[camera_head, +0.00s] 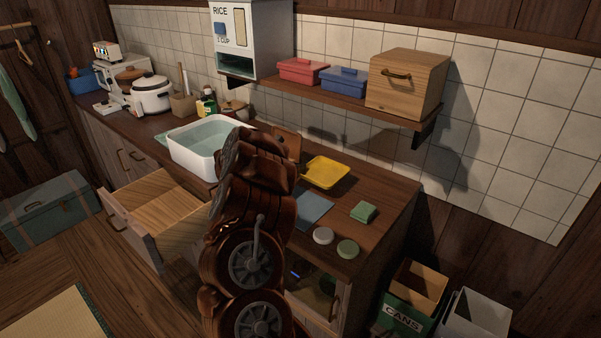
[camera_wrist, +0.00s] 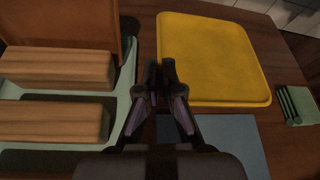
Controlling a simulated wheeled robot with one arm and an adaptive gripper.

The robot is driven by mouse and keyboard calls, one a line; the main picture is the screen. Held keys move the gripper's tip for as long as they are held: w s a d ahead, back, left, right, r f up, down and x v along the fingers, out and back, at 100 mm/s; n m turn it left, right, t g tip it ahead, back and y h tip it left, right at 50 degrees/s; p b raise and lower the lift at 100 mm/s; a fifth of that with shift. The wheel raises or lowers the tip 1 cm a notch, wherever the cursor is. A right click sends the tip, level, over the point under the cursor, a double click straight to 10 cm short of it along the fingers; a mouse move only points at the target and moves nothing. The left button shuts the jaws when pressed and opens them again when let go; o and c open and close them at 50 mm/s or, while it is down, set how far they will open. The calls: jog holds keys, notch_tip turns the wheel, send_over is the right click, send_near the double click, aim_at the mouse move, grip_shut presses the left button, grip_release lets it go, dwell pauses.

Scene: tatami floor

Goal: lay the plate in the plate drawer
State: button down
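A yellow square plate (camera_head: 327,172) with a raised rim lies on the counter right of my arm. In the wrist view the plate (camera_wrist: 212,58) fills the upper middle. My gripper (camera_wrist: 161,72) is at its left edge, near the lower left corner. The fingertips are close together with only a narrow gap; nothing is clearly held, and whether the rim is between them is hidden. In the head view my arm hides the gripper. A wooden drawer (camera_head: 152,206) stands open and looks empty at the counter's front left; no label shows that it is the plate drawer.
A pale green rack (camera_wrist: 122,108) with wooden blocks is left of my gripper. A blue-grey mat (camera_wrist: 235,135) and green sponge (camera_wrist: 296,105) lie nearby. A white basin (camera_head: 181,153) stands behind the drawer. A shelf (camera_head: 352,103) overhangs the counter. Bins (camera_head: 412,300) stand at right.

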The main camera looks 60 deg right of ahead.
aim_at(300, 182)
jog(key=shift+s+d+p, duration=0.1)
jog(key=shift+d+p, duration=0.2)
jog(key=shift+d, duration=0.35)
jog(key=shift+f+p, duration=0.5)
jog(key=shift+f, duration=1.2)
jog(key=shift+f+b, duration=0.25)
jog(key=shift+b, duration=0.1)
jog(key=c, duration=1.6)
grip_release()
jog(key=shift+r, duration=0.15)
